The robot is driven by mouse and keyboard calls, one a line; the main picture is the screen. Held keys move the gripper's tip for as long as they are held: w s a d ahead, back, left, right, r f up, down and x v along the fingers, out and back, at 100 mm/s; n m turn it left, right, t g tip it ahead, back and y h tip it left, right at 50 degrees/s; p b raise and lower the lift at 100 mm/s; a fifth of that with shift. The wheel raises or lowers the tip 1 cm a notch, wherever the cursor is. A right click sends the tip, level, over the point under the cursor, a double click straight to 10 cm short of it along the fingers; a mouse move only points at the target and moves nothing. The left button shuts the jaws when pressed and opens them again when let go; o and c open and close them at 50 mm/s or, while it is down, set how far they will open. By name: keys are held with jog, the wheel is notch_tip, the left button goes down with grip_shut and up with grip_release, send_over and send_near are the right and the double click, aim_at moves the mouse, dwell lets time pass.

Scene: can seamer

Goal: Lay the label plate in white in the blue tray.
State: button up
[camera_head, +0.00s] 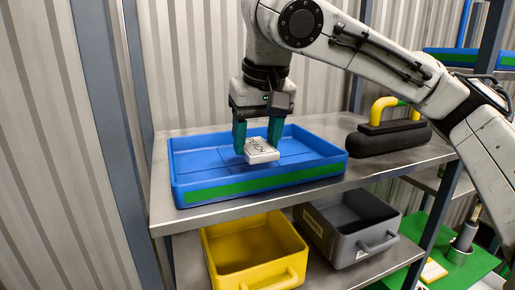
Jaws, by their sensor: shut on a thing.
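The white label plate (261,151) is a small flat block with dark lettering on its top. My gripper (257,145) is shut on it, with one teal finger at each side. The plate is inside the outline of the blue tray (262,185), over its middle. I cannot tell whether the plate touches the tray floor or is held just above it. The tray stands on the upper metal shelf and has a green strip on its front wall. The rest of its floor looks empty.
A black block with a yellow handle (384,125) stands right of the tray on the same shelf. Below are a yellow bin (255,262) and a grey bin (350,229). A dark post (104,120) rises at the left. Some shelf is bare in front of the black block.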

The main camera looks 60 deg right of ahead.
aim_at(258, 147)
jog(key=shift+s+f, duration=0.1)
jog(key=shift+f, duration=1.3)
jog(key=shift+f, duration=0.15)
jog(key=o, duration=1)
jog(key=b+v, duration=0.1)
jog(key=v, duration=1.1)
jog(key=shift+r, duration=0.2)
